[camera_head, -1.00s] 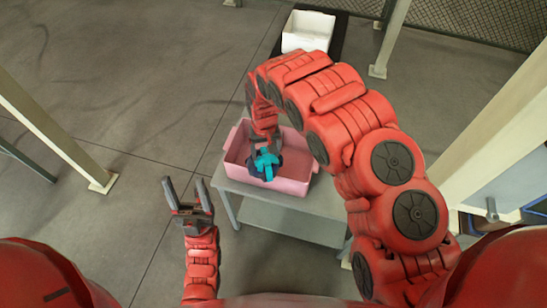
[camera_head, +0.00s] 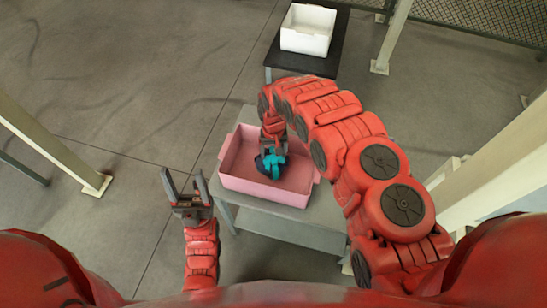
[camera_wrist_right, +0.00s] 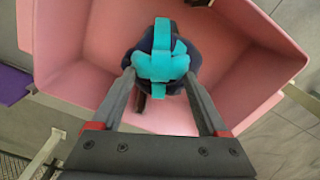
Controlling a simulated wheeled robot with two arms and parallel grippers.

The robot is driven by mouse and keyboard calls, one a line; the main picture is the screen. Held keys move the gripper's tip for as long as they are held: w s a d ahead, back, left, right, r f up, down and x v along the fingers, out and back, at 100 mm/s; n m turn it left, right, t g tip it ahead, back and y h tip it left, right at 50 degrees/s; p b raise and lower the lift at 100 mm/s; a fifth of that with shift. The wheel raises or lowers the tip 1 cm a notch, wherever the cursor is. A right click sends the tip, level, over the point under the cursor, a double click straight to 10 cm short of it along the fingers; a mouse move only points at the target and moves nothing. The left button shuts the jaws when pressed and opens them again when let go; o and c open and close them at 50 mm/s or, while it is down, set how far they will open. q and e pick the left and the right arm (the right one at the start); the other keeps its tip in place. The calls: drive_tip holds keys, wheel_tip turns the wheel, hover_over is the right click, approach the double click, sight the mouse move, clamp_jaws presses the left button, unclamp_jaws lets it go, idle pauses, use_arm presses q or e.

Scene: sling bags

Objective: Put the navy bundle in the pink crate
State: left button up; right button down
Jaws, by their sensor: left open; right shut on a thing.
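The navy bundle (camera_head: 262,165) is dark blue with a teal strap and bow on top. It also shows in the right wrist view (camera_wrist_right: 190,78). My right gripper (camera_head: 271,150) is shut on the bundle, over the inside of the pink crate (camera_head: 245,187). In the right wrist view its two fingers (camera_wrist_right: 160,92) lie on either side of the bundle, and the crate floor and walls (camera_wrist_right: 75,45) surround it. I cannot tell whether the bundle touches the crate floor. My left gripper (camera_head: 187,187) is open and empty, left of the crate.
The pink crate stands on a grey table (camera_head: 290,212). A white bin (camera_head: 307,29) stands on a black table (camera_head: 305,63) farther back. Pale posts stand at left (camera_head: 60,150) and right (camera_head: 395,35).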

drive_tip(key=shift+s+f, duration=0.1)
drive_tip(key=shift+f, duration=0.2)
drive_tip(key=shift+f+p, duration=0.3)
drive_tip(key=shift+f, duration=1.45)
drive_tip(key=shift+c, duration=1.7)
unclamp_jaws()
drive_tip(key=shift+f, duration=0.2)
drive_tip(key=o, duration=0.3)
drive_tip(key=shift+o, duration=0.2)
drive_tip(key=shift+r, duration=0.25)
drive_tip(key=shift+r+b, duration=1.2)
drive_tip(key=shift+r, duration=4.7)
